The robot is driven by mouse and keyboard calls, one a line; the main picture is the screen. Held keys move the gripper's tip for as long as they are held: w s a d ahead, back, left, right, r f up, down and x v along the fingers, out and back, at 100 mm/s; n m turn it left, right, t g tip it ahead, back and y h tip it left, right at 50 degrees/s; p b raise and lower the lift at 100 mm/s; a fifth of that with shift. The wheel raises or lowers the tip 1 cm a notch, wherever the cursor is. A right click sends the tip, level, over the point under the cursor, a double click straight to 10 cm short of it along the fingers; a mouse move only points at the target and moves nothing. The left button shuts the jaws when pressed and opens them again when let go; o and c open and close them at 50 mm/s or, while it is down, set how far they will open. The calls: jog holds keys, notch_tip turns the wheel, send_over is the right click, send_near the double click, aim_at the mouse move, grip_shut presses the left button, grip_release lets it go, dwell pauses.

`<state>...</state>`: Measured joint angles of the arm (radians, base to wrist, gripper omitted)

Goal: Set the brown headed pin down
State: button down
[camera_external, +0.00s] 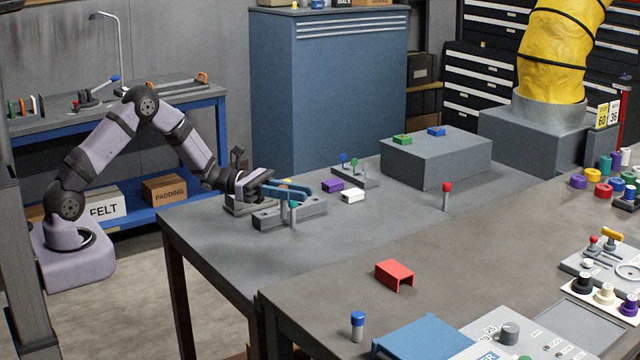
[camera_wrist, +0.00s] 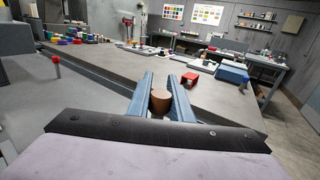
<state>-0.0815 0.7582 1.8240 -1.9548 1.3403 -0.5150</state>
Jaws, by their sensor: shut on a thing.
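My gripper (camera_external: 300,190) has blue fingers and is over the near-left part of the grey table. In the wrist view, my gripper (camera_wrist: 162,84) is shut on the brown headed pin (camera_wrist: 160,101), whose round brown head sits between the two fingers. In the external view the fingers hide the head; a grey shaft (camera_external: 284,211) shows below them, in front of a low grey block (camera_external: 305,216). I cannot tell whether the shaft's lower end touches the block.
A red headed pin (camera_external: 447,193) stands to the right. A small rack with blue and green pins (camera_external: 355,173), a purple block (camera_external: 332,186) and a white block (camera_external: 353,196) are close by. A large grey box (camera_external: 437,163) stands behind. The table's middle is clear.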

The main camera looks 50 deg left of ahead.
jog(key=s+d+r+m+g+h+b, duration=0.1)
jog(key=s+d+m+g+b, duration=0.35)
jog(key=d, duration=0.95)
jog(key=s+d+r+m+g+h+b, duration=0.15)
jog(key=s+d+g, duration=0.35)
jog(key=s+d, duration=0.65)
jog(key=shift+w+d+r, duration=2.2)
jog(key=shift+w+d, duration=0.6)
jog(key=shift+d, duration=0.75)
jog(key=shift+t, duration=0.25)
jog(key=shift+f+p, duration=0.75)
jog(key=shift+f, duration=4.15)
jog(key=shift+f, duration=0.1)
jog(key=shift+f, duration=0.15)
jog(key=c, duration=1.6)
grip_release()
